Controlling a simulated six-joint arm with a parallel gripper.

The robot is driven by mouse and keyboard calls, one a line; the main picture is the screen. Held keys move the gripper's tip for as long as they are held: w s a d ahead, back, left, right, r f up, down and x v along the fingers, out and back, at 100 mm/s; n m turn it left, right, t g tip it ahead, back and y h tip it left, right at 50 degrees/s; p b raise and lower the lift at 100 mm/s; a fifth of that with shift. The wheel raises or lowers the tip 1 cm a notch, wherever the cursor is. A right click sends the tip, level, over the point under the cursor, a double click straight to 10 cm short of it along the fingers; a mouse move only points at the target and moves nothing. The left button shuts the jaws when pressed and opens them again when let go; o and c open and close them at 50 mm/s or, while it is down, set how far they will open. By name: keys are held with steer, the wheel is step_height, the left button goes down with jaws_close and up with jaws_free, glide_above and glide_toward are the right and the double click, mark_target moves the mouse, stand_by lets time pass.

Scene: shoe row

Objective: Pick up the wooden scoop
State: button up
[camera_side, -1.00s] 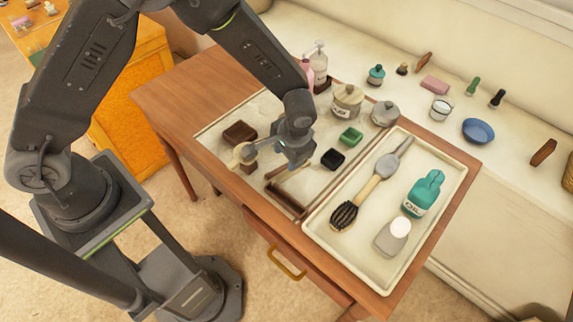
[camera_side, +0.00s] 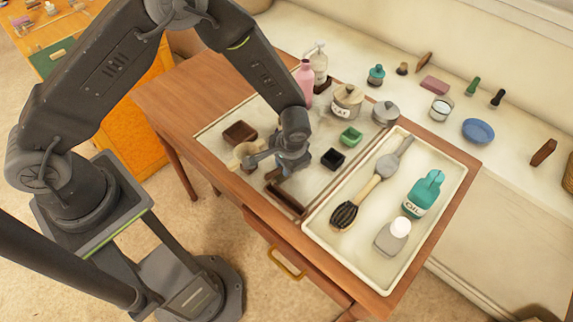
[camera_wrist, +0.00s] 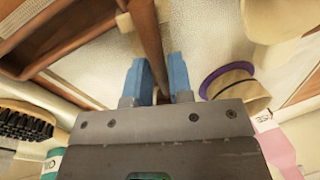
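My gripper (camera_wrist: 158,70) points down over the mat on the wooden desk. It shows in the side view (camera_side: 278,170) at the desk's left part. In the wrist view its two blue fingers stand on either side of a long brown wooden handle (camera_wrist: 146,25), which I take to be the wooden scoop's. The handle runs up out of the top of the picture. A narrow gap is between the fingers; I cannot tell whether they press on the handle. The scoop's bowl is not clearly seen. In the side view my gripper hides most of this spot.
A dark brown box (camera_side: 239,133) and a beige piece (camera_side: 243,151) are close to the gripper. A cream cup with a purple rim (camera_wrist: 235,85) is to its right in the wrist view. A white tray (camera_side: 322,233) with a brush and bottles lies right.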

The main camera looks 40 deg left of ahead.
jaws_close()
steer(key=shift+r, duration=0.1)
steer(key=shift+r, duration=0.45)
step_height(320, 180, up, 3)
steer(key=shift+f, duration=0.1)
steer(key=s+a+r, duration=0.2)
steer(key=a+r, duration=0.5)
steer(key=a, duration=0.4)
steer(key=w+a+m+t+h, duration=0.1)
steer(key=w+a+m+h, duration=0.1)
steer(key=w+m, duration=1)
steer(key=shift+w+a+m+t, duration=0.4)
steer(key=shift+a+m, duration=0.05)
steer(key=shift+m, duration=1.55)
steer(key=shift+r, duration=0.1)
